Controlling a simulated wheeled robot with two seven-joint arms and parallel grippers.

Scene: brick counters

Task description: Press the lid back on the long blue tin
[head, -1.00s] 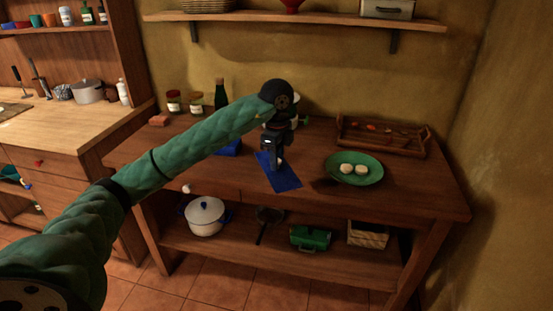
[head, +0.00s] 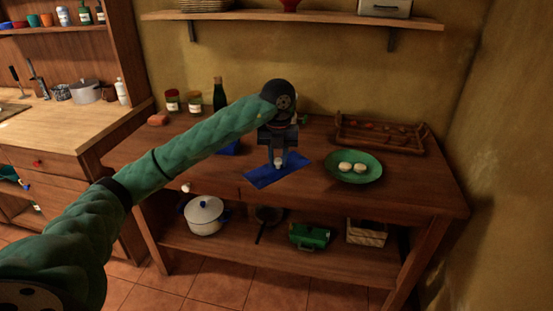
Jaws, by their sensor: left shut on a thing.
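The blue lid (head: 268,179) is a flat rectangle with a pale knob, in the middle of the head view. My left gripper (head: 278,161) points down and is shut on its knob. The lid lies low over the wooden table; I cannot tell whether it touches the top. A blue thing that looks like the long tin (head: 230,148) stands to the left of the gripper, mostly hidden behind my left forearm. My right gripper is out of view.
On the table (head: 410,183), a green plate (head: 369,175) with two pale round items stands to the right of the lid. Behind it is a wooden tray (head: 375,149). Jars (head: 193,101) and a dark bottle (head: 219,95) stand at the back left. The front left of the table is clear.

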